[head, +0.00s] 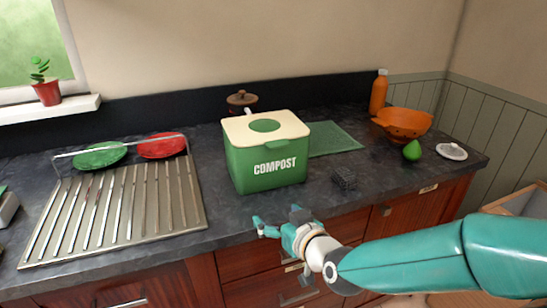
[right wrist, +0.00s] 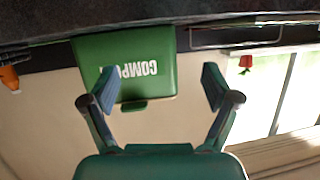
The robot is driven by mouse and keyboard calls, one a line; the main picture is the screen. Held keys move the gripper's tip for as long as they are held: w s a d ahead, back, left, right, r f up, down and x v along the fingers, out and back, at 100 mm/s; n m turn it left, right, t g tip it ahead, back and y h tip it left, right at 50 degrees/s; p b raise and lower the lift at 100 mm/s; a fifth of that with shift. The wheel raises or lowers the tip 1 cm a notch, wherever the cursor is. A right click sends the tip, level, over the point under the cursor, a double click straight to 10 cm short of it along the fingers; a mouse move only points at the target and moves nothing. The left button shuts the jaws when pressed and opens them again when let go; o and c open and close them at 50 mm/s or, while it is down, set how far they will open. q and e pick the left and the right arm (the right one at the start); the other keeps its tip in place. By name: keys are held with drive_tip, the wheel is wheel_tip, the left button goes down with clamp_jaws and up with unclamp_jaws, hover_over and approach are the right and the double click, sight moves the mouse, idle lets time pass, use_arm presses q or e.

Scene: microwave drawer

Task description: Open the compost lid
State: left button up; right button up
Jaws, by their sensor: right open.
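The green compost bin (head: 268,165) stands upright on the dark counter, with white COMPOST lettering on its front. Its cream lid (head: 240,130) lies closed on top, with a green round centre and a green tab at the front edge. My right gripper (head: 275,221) is open and empty, in front of and below the bin, near the counter's front edge. In the right wrist view the bin (right wrist: 160,85) appears upside down beyond the spread fingers (right wrist: 158,88), apart from them. My left gripper is not in view.
A ribbed metal drainer (head: 115,212) with a green plate and a red plate lies left. An orange colander (head: 404,123), a bottle (head: 379,92) and a green pear (head: 412,151) stand farther right.

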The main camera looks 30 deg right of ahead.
sight(280, 146)
drive_tip(key=s+d+r+t+h+b, duration=0.1)
drive_tip(key=s+d+r+t+h, duration=0.2)
drive_tip(key=r, duration=0.7)
drive_tip(key=shift+m, duration=0.5)
drive_tip(key=p+x, duration=0.2)
drive_tip(key=x, duration=0.3)
drive_tip(key=p+x, duration=0.2)
drive_tip(key=x, duration=0.3)
drive_tip(key=d+p+x, duration=0.1)
drive_tip(key=p+x, duration=0.1)
drive_tip(key=x, duration=0.3)
drive_tip(key=shift+w+d+r+p, duration=0.1)
drive_tip(key=shift+w+d+p, duration=0.05)
drive_tip(key=shift+w+p, duration=0.15)
